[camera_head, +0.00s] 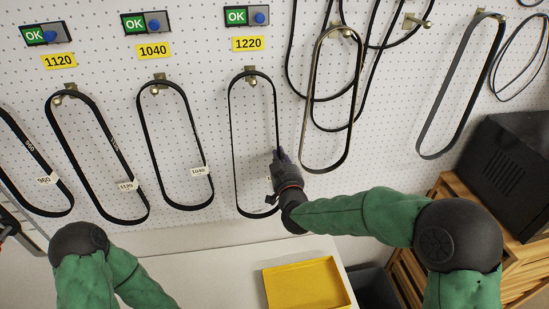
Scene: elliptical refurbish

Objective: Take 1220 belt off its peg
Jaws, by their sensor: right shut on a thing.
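The 1220 belt (232,130) is a long black loop hanging on the pegboard under the yellow 1220 label (248,44). Its top still loops over its peg (250,74). My right gripper (274,180) is shut on the belt's right side, in its lower half, and hides that stretch. My left arm comes in at the lower left, but its gripper is not in view.
The 1040 belt (146,140) and 1120 belt (80,170) hang to the left. A brownish loop (305,130) and other black belts hang close on the right. A yellow tray (305,286) lies on the white table (215,270) below. A black box (510,170) stands at right.

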